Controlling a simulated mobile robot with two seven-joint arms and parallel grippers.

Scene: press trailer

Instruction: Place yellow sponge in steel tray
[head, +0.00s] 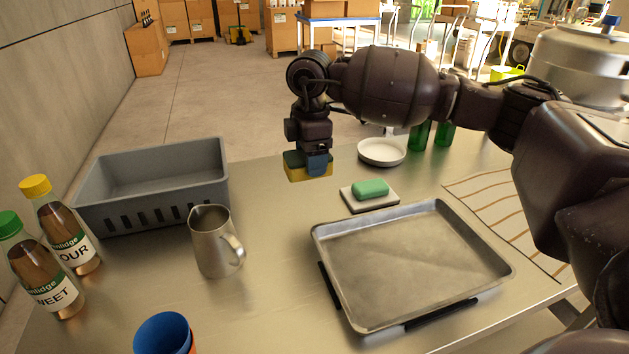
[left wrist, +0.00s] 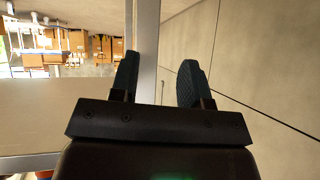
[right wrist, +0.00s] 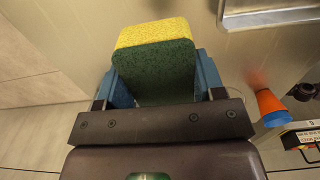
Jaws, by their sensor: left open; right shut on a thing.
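The yellow sponge (head: 296,170) has a dark green side and is held in my right gripper (head: 318,165), above the far part of the steel table. In the right wrist view the sponge (right wrist: 155,65) sits between the two blue fingers of the right gripper (right wrist: 160,85). The steel tray (head: 410,265) lies empty at the front right of the table, nearer and to the right of the sponge. Its edge shows in the right wrist view (right wrist: 265,18). My left gripper (left wrist: 155,80) is open and empty in the left wrist view; it is out of the head view.
A green soap bar (head: 370,188) on a small dish lies behind the tray, with a white plate (head: 382,152) and green bottles beyond. A metal pitcher (head: 213,245), grey crate (head: 150,203), two sauce bottles (head: 62,225) and a blue cup (head: 163,335) stand left.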

